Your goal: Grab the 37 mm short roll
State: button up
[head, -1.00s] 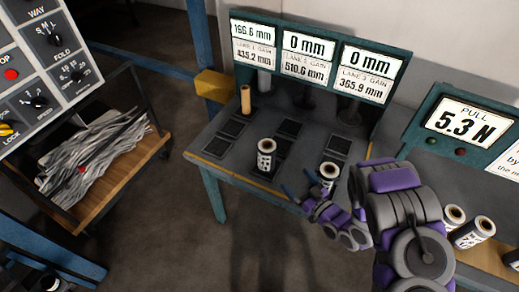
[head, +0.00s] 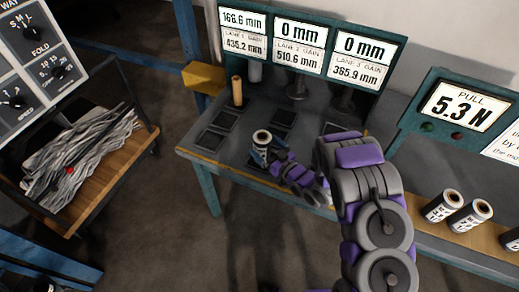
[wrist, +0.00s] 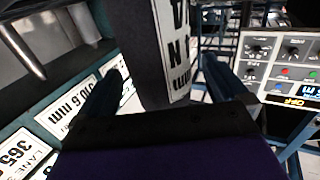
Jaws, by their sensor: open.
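A short grey roll with a white printed label (head: 262,138) stands upright on the dark bench, near its front edge. My gripper (head: 268,157) is open at this roll, on its near side in the head view. In the wrist view the labelled roll (wrist: 176,50) stands between the two spread fingers of my gripper (wrist: 165,88), with visible room on both sides. The label is cut off, so I cannot read its size. A second short roll (head: 322,186) is mostly hidden behind my arm.
A taller slim tan roll (head: 237,91) stands at the back left of the bench (head: 190,151). Several labelled rolls (head: 442,207) lie or stand at the right. Display panels (head: 298,47) rise behind the bench. A cart with grey strips (head: 85,150) is at the left.

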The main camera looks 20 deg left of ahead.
aim_at(258, 141)
jog(key=shift+w+a+b, duration=0.4)
jog(key=shift+w, duration=0.05)
jog(key=x, duration=0.2)
jog(key=shift+w+a+r, duration=0.1)
jog(key=shift+w+a, duration=0.1)
jog(key=shift+a, duration=0.85)
jog(key=shift+d, duration=0.65)
jog(key=c, duration=0.6)
jog(key=shift+c, duration=1.3)
jog(key=shift+a, duration=0.4)
jog(key=shift+c, duration=1.2)
